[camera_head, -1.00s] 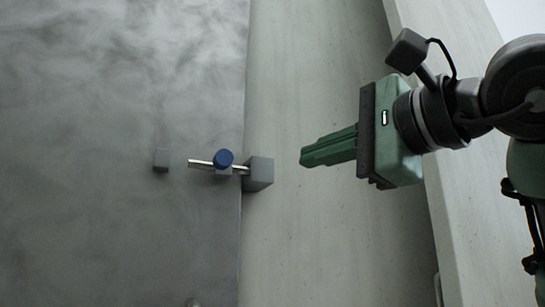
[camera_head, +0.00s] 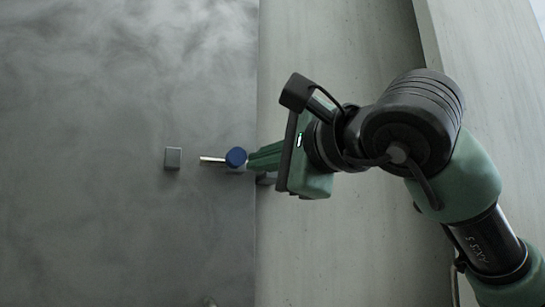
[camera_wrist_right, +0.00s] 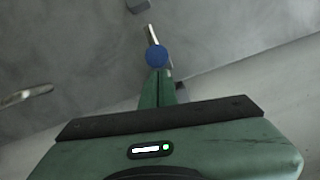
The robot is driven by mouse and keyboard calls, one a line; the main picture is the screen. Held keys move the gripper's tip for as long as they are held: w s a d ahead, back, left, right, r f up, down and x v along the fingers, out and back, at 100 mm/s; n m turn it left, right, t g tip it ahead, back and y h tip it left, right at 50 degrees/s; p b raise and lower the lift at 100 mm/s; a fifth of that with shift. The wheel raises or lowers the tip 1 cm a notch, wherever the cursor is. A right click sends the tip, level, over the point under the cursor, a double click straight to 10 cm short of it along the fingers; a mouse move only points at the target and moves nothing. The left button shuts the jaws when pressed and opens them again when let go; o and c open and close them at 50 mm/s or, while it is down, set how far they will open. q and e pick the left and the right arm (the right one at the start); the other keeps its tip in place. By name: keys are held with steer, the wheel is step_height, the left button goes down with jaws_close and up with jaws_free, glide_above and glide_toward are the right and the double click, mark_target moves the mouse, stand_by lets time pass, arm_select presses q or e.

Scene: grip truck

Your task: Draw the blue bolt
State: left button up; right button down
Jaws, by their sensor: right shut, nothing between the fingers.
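The bolt is a metal rod (camera_head: 211,159) with a round blue knob (camera_head: 236,157), mounted on a dark grey door panel near its right edge. My right gripper (camera_head: 252,160) is shut and empty, and its fingertips are right beside the knob on its right. In the right wrist view the blue knob (camera_wrist_right: 156,55) is just beyond the tips of the closed green fingers (camera_wrist_right: 157,80), and the rod (camera_wrist_right: 151,36) runs on past it. I cannot tell whether the fingertips touch the knob. The gripper hides most of the grey block on the frame. My left gripper is not in view.
A small grey block (camera_head: 173,158) sits on the door to the left of the rod. A pale concrete wall (camera_head: 340,60) lies right of the door edge. A blurred metal handle (camera_wrist_right: 26,95) shows at the left in the right wrist view.

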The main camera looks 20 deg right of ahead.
steer(key=shift+w+d, duration=0.15)
steer(key=shift+a+f+b, duration=0.15)
steer(key=shift+a+b, duration=0.2)
steer(key=shift+a, duration=1)
steer(key=shift+a+f+b, duration=0.1)
steer(key=shift+a+b, duration=0.25)
steer(key=shift+a, duration=0.95)
steer(key=b, duration=0.5)
glide_toward(229, 161)
steer(key=s+d, duration=0.2)
steer(key=d, duration=0.1)
steer(key=shift+w+d+f, duration=0.15)
steer(key=shift+w+f, duration=0.05)
steer(key=shift+f, duration=0.25)
steer(key=shift+a, duration=0.25)
